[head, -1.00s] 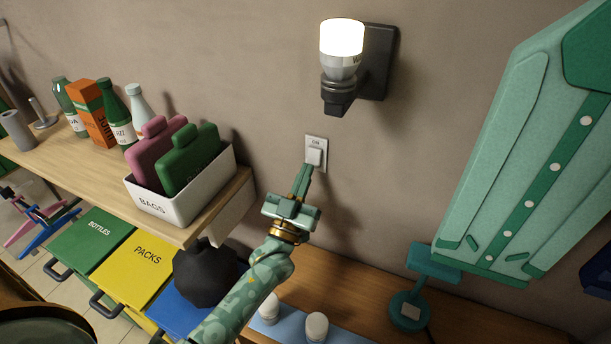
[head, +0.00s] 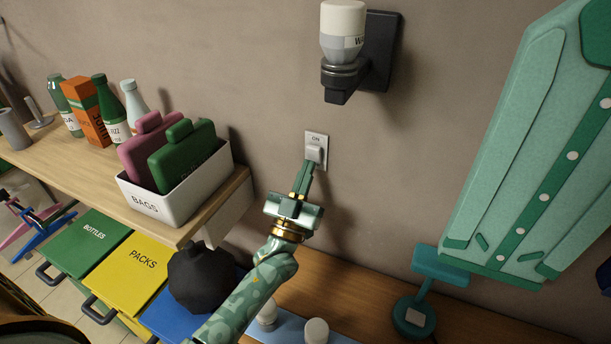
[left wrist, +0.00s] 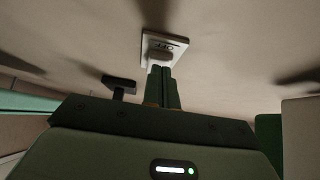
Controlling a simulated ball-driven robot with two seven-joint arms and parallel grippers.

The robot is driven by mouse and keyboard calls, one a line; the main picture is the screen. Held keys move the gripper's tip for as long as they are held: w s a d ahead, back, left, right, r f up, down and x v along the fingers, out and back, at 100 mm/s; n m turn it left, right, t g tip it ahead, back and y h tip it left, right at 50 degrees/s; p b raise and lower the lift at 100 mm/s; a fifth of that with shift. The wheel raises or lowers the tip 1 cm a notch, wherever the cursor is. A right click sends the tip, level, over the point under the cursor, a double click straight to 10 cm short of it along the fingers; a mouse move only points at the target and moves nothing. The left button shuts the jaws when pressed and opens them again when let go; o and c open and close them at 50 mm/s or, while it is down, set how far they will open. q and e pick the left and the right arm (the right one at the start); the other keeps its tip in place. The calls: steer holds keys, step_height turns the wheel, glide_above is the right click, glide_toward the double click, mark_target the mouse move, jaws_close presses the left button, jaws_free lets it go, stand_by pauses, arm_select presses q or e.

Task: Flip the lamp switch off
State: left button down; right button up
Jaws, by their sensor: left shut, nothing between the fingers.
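The wall lamp (head: 343,32) is dark, a white bulb in a black holder on a black wall plate. Below it the lamp switch (head: 314,153) sits on a white plate marked ON at its top. The switch plate also shows in the left wrist view (left wrist: 160,42). My left gripper (head: 310,164) is shut and empty. Its fingertips are at the lower part of the switch and hide some of it. In the left wrist view the shut fingertips (left wrist: 162,72) are at the rocker; I cannot tell whether they touch it. My right gripper is not in view.
A white bin (head: 190,200) marked BAGS holds pink and green bags on a wooden shelf at left, beside several bottles and a carton. A black bag (head: 203,277) lies below. The wall around the switch is clear.

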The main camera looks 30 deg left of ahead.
arm_select(q)
steer(key=b+v, duration=0.1)
steer(key=v, duration=0.6)
steer(key=shift+f, duration=0.3)
